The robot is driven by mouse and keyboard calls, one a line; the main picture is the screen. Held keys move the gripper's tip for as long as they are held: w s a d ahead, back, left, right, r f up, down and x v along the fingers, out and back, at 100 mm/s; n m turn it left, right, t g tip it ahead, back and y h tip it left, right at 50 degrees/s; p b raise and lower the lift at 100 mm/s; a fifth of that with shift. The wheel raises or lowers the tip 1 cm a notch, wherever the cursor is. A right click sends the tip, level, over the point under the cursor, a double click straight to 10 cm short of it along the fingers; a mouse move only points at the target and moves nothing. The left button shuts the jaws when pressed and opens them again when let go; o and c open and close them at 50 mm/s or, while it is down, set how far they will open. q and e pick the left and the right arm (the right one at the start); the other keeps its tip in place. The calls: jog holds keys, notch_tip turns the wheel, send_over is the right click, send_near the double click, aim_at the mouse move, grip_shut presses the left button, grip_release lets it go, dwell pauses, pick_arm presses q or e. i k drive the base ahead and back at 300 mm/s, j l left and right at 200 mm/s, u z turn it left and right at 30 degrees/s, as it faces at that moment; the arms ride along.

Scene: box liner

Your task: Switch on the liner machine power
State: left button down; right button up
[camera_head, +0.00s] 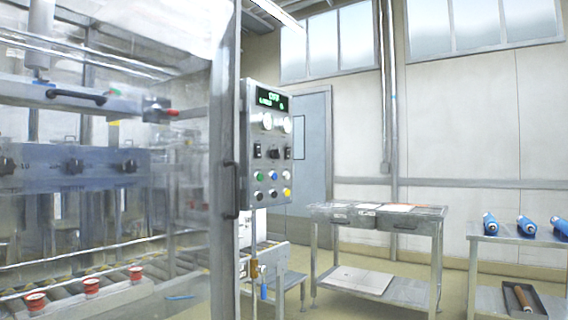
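The liner machine (110,165) fills the left half of the view, behind clear panels in a metal frame. Its control panel (266,150) is mounted on the frame's right edge. The panel has a lit green display (271,100) at the top and two round white gauges below it. Under the gauges are two black switches (266,153). Which control is the power switch cannot be told. Neither of my grippers shows in the view.
A metal table (424,213) with papers stands right of the panel. A side table (500,233) at far right holds blue cylinders (525,226). A grey door (313,150) is behind. Floor shows between the tables.

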aim_at(258, 154)
jog(key=i+l+u, duration=0.1)
jog(key=i+l, duration=0.7)
jog(key=i+l+u, duration=0.15)
jog(key=i+l, duration=0.65)
jog(key=l, duration=0.2)
